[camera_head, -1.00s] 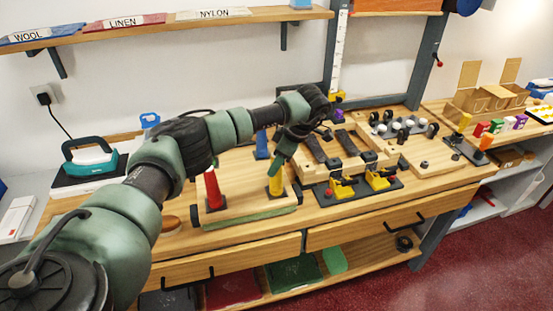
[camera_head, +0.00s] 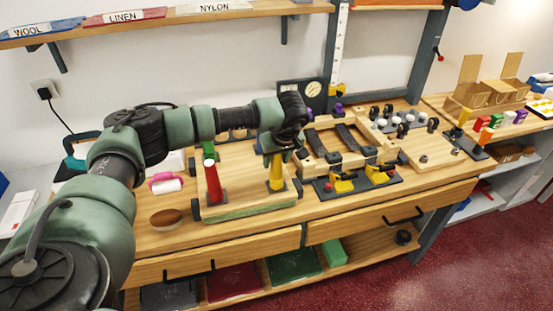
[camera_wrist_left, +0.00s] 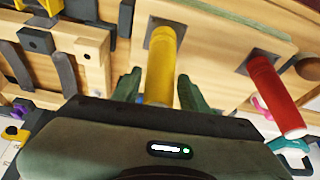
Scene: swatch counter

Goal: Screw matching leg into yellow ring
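A yellow leg (camera_head: 276,172) stands upright on a dark square plate at the right of a wooden board (camera_head: 240,203). My left gripper (camera_head: 276,150) is over its upper part. In the left wrist view the yellow leg (camera_wrist_left: 161,65) stands between my two open green fingers (camera_wrist_left: 158,92), with narrow gaps at both sides. A red leg (camera_head: 213,184) stands on a similar plate to the left, and it also shows in the left wrist view (camera_wrist_left: 275,95). I cannot make out a separate yellow ring at the yellow leg's foot. My right gripper is not in view.
Yellow-handled clamps (camera_head: 343,183) stand right of the board, before a wooden frame. A brown brush (camera_head: 166,219) and a pink-and-white roller (camera_head: 166,183) lie to the left. An iron stands behind my arm. The board between the two legs is clear.

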